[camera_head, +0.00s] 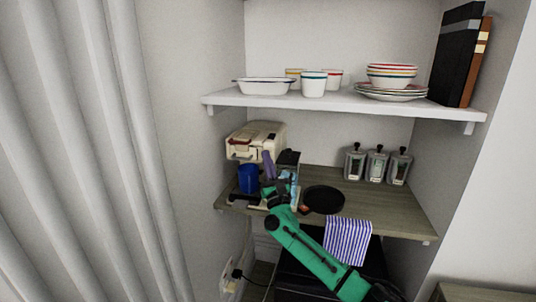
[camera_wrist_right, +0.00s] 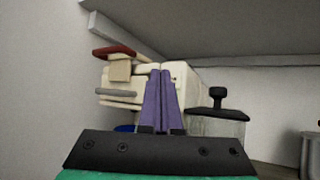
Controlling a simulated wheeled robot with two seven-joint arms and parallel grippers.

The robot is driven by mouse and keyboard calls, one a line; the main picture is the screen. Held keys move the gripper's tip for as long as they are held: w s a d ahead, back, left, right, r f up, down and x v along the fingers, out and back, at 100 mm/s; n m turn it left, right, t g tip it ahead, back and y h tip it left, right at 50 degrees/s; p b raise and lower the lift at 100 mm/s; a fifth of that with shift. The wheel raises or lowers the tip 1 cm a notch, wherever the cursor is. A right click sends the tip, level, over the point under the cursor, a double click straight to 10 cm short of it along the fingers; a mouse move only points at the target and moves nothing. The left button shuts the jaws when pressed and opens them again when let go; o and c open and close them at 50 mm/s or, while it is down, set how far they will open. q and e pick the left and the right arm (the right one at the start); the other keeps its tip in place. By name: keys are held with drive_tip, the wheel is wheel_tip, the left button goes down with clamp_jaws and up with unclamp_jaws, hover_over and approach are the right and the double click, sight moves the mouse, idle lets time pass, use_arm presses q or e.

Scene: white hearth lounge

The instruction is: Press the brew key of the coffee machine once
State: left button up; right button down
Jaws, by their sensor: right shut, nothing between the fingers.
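The cream coffee machine (camera_head: 262,132) stands at the left end of the lower wooden shelf. It has a dark red part at its upper front, which shows in the wrist view (camera_wrist_right: 114,51). A blue mug (camera_head: 248,180) is below the machine's front. My right gripper (camera_head: 267,158) has its purple fingers shut, empty and pointing up in front of the machine; in the wrist view the fingertips (camera_wrist_right: 161,73) overlap the machine's body. I cannot tell whether they touch it. I cannot make out the brew key clearly. My left gripper is not in view.
A dark-lidded container (camera_wrist_right: 217,115) stands right of the machine. A black round pan (camera_head: 324,199), a striped cloth (camera_head: 347,241) and several grey canisters (camera_head: 376,165) are further right. The upper shelf (camera_head: 330,101) with dishes overhangs the area. A wall is close on the left.

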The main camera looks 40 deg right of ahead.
drive_tip(key=shift+w+d+b, duration=0.25)
drive_tip(key=shift+d+b, duration=0.1)
drive_tip(key=shift+b, duration=0.2)
idle(0.5)
drive_tip(key=shift+a+r, duration=0.1)
drive_tip(key=shift+s+a+p, duration=0.5)
drive_tip(key=shift+a+p, duration=0.1)
drive_tip(key=s+a+p, duration=0.1)
drive_tip(key=a, duration=0.1)
drive_tip(key=s+a+p, duration=0.2)
idle(0.5)
drive_tip(key=shift+w, duration=0.1)
idle(0.6)
